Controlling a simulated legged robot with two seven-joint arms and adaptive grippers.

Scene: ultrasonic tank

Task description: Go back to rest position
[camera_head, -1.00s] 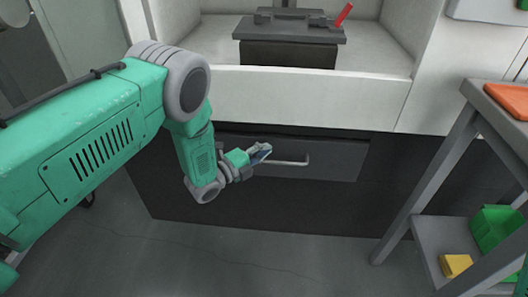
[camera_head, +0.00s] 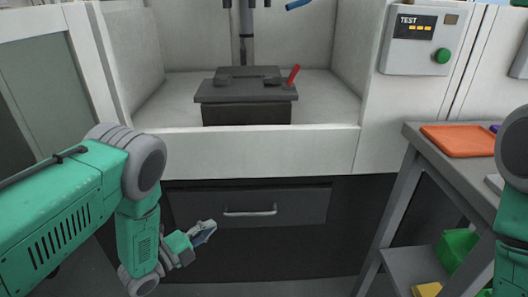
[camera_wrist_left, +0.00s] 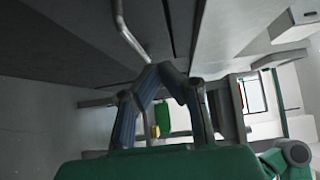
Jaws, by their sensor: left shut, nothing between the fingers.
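My left gripper (camera_head: 204,232) is shut and empty, in front of the dark cabinet, left of and slightly below the drawer handle (camera_head: 250,211). A gap shows between the fingers and the handle in the head view. The grey drawer (camera_head: 290,202) looks closed. In the left wrist view, the blue-grey fingers of the left gripper (camera_wrist_left: 165,72) meet at their tips, and the metal handle (camera_wrist_left: 128,40) runs just beyond them, up and left. Part of my right arm shows at the right edge of the head view; its gripper is out of view.
A dark box with a lid and a red lever (camera_head: 293,74) stands in the white recess above the drawer. A control panel with a green button (camera_head: 442,56) is on the wall. A grey side table (camera_head: 425,142) at right carries an orange tray (camera_head: 458,140); a green bin (camera_head: 456,248) sits below.

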